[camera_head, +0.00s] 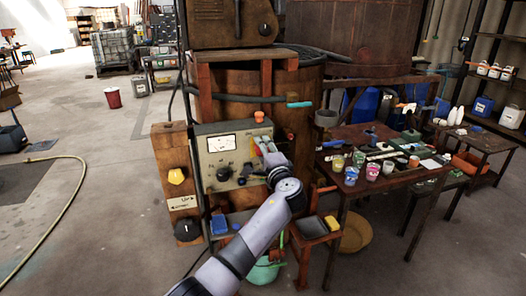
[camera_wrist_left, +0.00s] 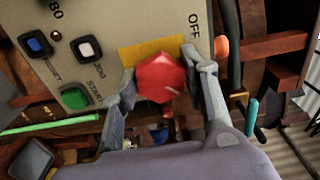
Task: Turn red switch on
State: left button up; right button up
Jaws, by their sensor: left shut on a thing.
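The red switch (camera_wrist_left: 160,77) is a faceted red knob on a beige control panel (camera_head: 208,150). In the wrist view it sits over a yellow plate, with the word OFF on the panel to its upper right. My left gripper (camera_wrist_left: 163,82) is shut on the switch, one finger on each side of it. In the head view my left gripper (camera_head: 268,154) is at the right part of the panel, and I cannot make out the switch there. My right gripper is in neither view.
A green START button (camera_wrist_left: 74,98), a white button (camera_wrist_left: 86,49) and a blue RESET button (camera_wrist_left: 37,45) are beside the switch. A wooden box with a yellow knob (camera_head: 176,176) stands left of the panel. A table with paint jars (camera_head: 351,175) stands to the right.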

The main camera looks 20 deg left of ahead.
pick_arm(q)
jog(key=o, duration=1.1)
jog(key=shift+o, duration=0.2)
jog(key=shift+d, duration=0.1)
jog(key=v, duration=1.2)
jog(key=shift+f, duration=0.15)
